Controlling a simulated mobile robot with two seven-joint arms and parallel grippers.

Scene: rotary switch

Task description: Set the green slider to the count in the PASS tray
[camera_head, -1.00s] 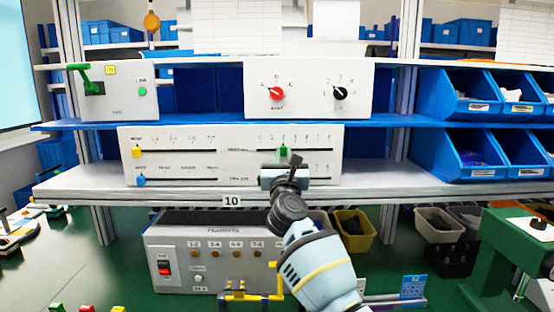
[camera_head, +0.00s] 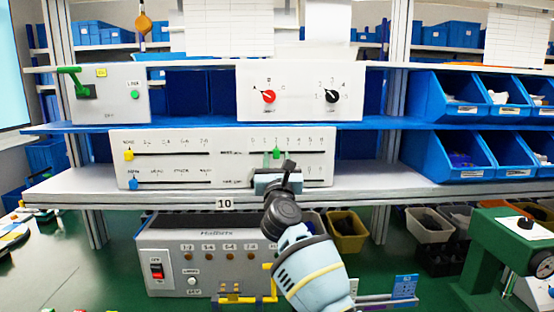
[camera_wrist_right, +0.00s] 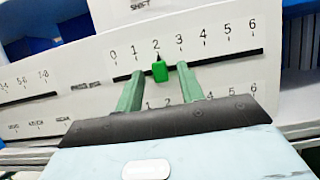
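The green slider (camera_head: 277,153) sits in the upper right slot of the wide white panel (camera_head: 120,170). In the right wrist view the green slider (camera_wrist_right: 160,70) stands at the 2 mark of a 0 to 6 scale. My right gripper (camera_wrist_right: 160,80) is open, with one green finger on each side of the slider and a visible gap to both. In the head view my right gripper (camera_head: 277,175) is in front of the panel just below the slider and hides part of the lower scale. My left gripper is not in view. I cannot identify the PASS tray.
A yellow slider (camera_head: 129,154) and a blue slider (camera_head: 133,183) are at the panel's left. Red (camera_head: 268,97) and black (camera_head: 331,96) knobs are above. Blue bins (camera_head: 455,98) stand at the right. A grey power box (camera_head: 205,255) is below the shelf.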

